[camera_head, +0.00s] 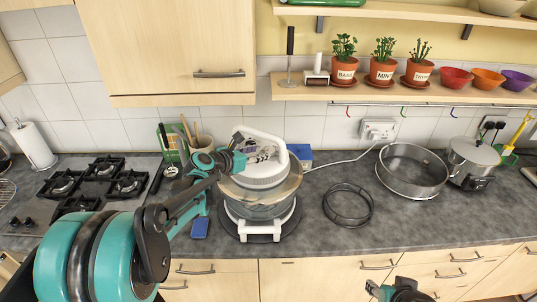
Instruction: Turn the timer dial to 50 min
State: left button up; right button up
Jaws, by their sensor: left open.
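A countertop oven stands on the grey worktop, with a white lid (262,178), a clear bowl (265,208) and a white-and-black base (262,231). A white handle arches over the lid. My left arm comes in from the left. My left gripper (249,151) is open over the top of the lid, under the handle. Its fingers cover the lid's control area, so I cannot make out the timer dial, its setting, or whether they touch it. My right gripper (382,291) shows only in part at the bottom edge, and its jaws cannot be made out.
A black wire rack (348,205) and a metal ring (412,170) lie to the right of the oven. A slow cooker (470,163) stands farther right. A gas hob (92,185) is at left. A shelf (430,95) with potted herbs and bowls overhangs the back.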

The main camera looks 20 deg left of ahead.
aim_at(268, 150)
pick_arm(q)
jog(key=w+d, duration=0.1)
jog(key=w+d+f, duration=0.1)
jog(key=w, duration=0.1)
jog(key=shift+d+f, duration=0.1)
jog(key=shift+d, duration=0.1)
jog(key=shift+w+a+f, duration=0.1)
jog(key=shift+w+f, duration=0.1)
jog(key=shift+w, duration=0.2)
jog(key=shift+s+r, duration=0.1)
jog(key=shift+c, duration=1.3)
jog(key=c, duration=0.6)
jog(key=shift+c, duration=0.2)
jog(key=shift+m+h, duration=0.3)
jog(key=m+g+h, duration=0.2)
jog(key=m+h+b, duration=0.1)
jog(key=shift+w+a+g, duration=0.25)
jog(key=shift+a+g, duration=0.05)
jog(key=shift+g, duration=0.1)
jog(key=shift+w+a+m+g+h, duration=0.1)
jog(key=shift+m+g+h, duration=0.6)
jog(key=shift+m+g, duration=0.25)
jog(key=shift+w+a+m+g+h, duration=0.1)
jog(key=shift+m+g+h, duration=0.65)
jog(key=shift+m, duration=0.3)
